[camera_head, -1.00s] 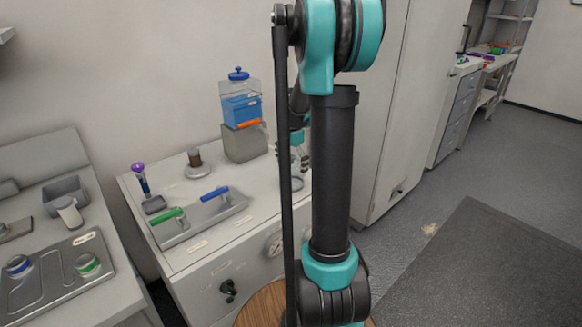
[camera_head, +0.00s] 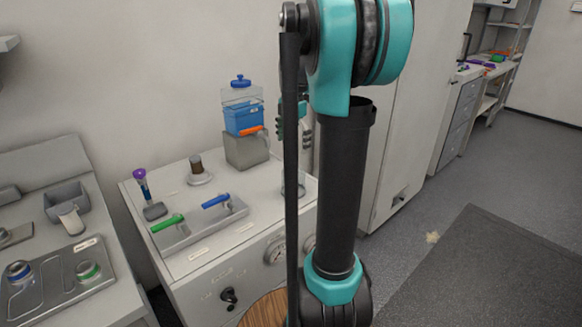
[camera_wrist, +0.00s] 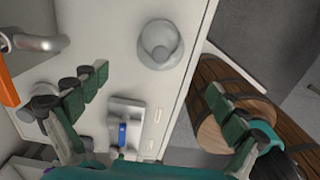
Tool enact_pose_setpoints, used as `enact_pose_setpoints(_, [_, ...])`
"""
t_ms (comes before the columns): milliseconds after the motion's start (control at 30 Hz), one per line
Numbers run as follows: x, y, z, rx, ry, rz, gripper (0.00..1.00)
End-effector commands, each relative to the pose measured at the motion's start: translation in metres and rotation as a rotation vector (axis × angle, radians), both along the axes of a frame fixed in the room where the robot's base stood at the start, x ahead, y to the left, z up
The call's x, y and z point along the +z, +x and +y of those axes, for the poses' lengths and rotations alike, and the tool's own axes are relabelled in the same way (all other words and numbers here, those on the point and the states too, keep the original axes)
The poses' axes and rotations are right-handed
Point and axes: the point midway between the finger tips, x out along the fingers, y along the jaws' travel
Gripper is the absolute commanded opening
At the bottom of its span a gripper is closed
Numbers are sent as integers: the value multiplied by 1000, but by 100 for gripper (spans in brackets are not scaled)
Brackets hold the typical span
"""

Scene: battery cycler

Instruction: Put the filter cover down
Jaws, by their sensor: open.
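A grey round piece with a raised centre, which looks like the filter cover (camera_wrist: 160,44), rests on the white cabinet top near its edge in the wrist view. In the head view its spot is mostly hidden behind my arm, with only a grey rim (camera_head: 301,186) showing. My gripper (camera_wrist: 158,104) is open, its dark green fingers spread wide with nothing between them. It is above the cabinet and apart from the cover. A brown filter cylinder (camera_head: 196,163) stands on a grey round base (camera_head: 199,179) to the left.
A blue container with an orange tap (camera_head: 244,117) stands on a grey block (camera_head: 246,150) at the back. Green and blue handles (camera_head: 216,201) sit on a plate in front. A wooden barrel (camera_wrist: 222,128) stands beside the cabinet.

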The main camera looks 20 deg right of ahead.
Motion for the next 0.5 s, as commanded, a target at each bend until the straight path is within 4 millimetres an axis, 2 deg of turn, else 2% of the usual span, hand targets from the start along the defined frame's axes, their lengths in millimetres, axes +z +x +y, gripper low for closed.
enact_pose_setpoints(167, [-17, -21, 16, -196, -2, -39, 97])
enact_pose_setpoints(500, [-85, -101, 60, -930, 71, -173, 97])
